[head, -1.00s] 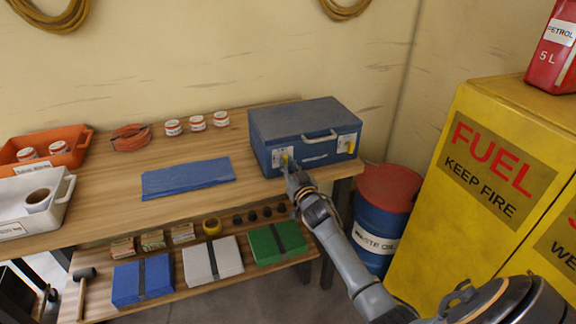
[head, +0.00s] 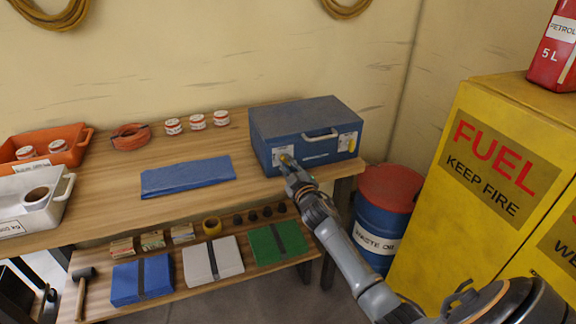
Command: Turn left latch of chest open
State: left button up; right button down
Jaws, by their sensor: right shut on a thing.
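The left latch (head: 283,153) is a yellow piece on a white plate, partly hidden by my gripper. The right latch (head: 346,142) is yellow on a white plate and free. My right gripper (head: 287,161) is at the left latch, shut on it; its fingertips are small in this view. My left gripper is not in view.
A blue cloth (head: 187,177) lies left of the chest on the workbench (head: 110,203). A blue and red waste oil drum (head: 382,215) stands right of the bench, before a yellow fuel cabinet (head: 495,165). White-and-red tins (head: 197,121) stand at the back.

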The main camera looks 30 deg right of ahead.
jog(key=n, duration=0.4)
jog(key=shift+f+n+b, duration=0.1)
jog(key=shift+n+b, duration=0.25)
jog(key=shift+n, duration=0.05)
jog(key=shift+a+n, duration=0.1)
jog(key=shift+n, duration=2.4)
jog(key=shift+f, duration=0.1)
jog(key=c, duration=1.4)
grip_release()
jog(key=shift+o, duration=0.2)
jog(key=v, duration=1.2)
